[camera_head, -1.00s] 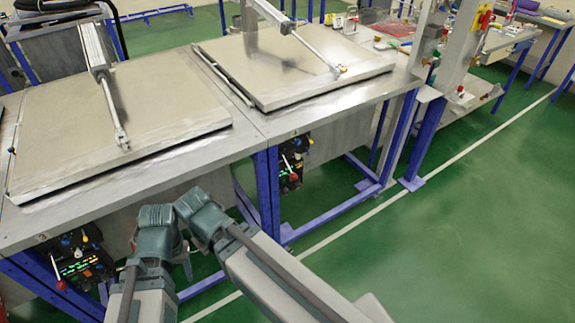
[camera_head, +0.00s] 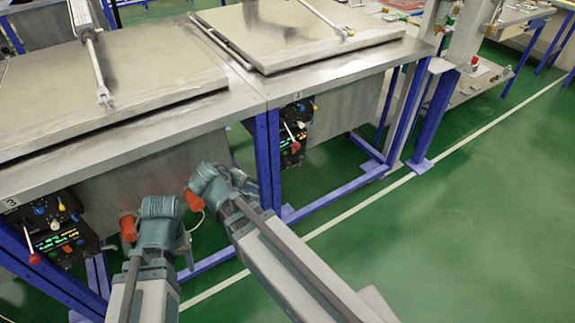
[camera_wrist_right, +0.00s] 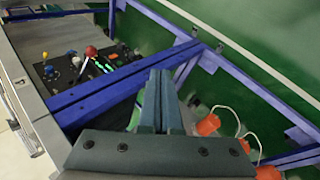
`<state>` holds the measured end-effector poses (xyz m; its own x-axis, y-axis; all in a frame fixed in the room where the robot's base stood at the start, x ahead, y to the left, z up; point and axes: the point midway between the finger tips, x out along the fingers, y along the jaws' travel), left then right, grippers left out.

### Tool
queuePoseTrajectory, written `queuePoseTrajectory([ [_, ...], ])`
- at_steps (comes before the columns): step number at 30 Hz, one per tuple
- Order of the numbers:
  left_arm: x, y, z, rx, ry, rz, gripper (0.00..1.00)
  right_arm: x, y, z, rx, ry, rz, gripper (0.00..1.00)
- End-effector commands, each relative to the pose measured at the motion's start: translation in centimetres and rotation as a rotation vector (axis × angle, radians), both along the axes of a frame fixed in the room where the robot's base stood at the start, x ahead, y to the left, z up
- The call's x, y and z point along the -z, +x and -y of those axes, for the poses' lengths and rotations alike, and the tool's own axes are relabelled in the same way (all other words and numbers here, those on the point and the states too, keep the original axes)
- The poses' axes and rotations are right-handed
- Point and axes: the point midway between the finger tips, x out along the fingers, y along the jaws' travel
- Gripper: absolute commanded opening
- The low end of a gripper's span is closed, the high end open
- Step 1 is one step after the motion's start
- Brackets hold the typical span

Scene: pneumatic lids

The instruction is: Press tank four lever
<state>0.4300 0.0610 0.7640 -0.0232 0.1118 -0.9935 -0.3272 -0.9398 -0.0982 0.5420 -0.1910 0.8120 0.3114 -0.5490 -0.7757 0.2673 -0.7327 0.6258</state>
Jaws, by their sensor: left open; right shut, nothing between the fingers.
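The right control panel (camera_head: 292,133) sits under the far steel table, beside two blue legs. It has a red-knobbed lever (camera_head: 291,131) and blue and yellow knobs; the small mark above it is unreadable. In the right wrist view this panel (camera_wrist_right: 80,66) and its red knob (camera_wrist_right: 90,51) show at upper left. My right gripper (camera_head: 207,180) is shut and empty, left of the panel and apart from it; its fingers (camera_wrist_right: 162,100) point towards the blue legs. My left gripper (camera_head: 158,208) is open and empty, left of the right one, its fingertips mostly hidden.
Another panel (camera_head: 52,225) marked 3 is at lower left. Blue legs (camera_head: 268,160) stand between my right gripper and the right panel. Steel lids (camera_head: 290,35) lie on the tables. Orange pieces with white cords (camera_wrist_right: 208,125) show near the grippers. Green floor is open at right.

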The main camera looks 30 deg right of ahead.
Motion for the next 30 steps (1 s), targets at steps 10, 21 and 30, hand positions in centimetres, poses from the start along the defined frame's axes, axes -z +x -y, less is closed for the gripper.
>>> queuePoseTrajectory([
  [10,14.0,0.0,-0.1,0.001,0.003,0.001,0.5,4.8,7.3,9.0,-0.13,-0.512,0.162,0.0],
  [21,18.9,0.0,-0.1,0.002,0.005,0.001,0.5,4.3,10.1,11.7,-0.219,-0.796,0.184,0.0],
  [30,18.8,0.0,-0.1,0.002,0.005,0.001,0.5,3.9,10.2,11.8,-0.226,-0.81,0.185,0.0],
])
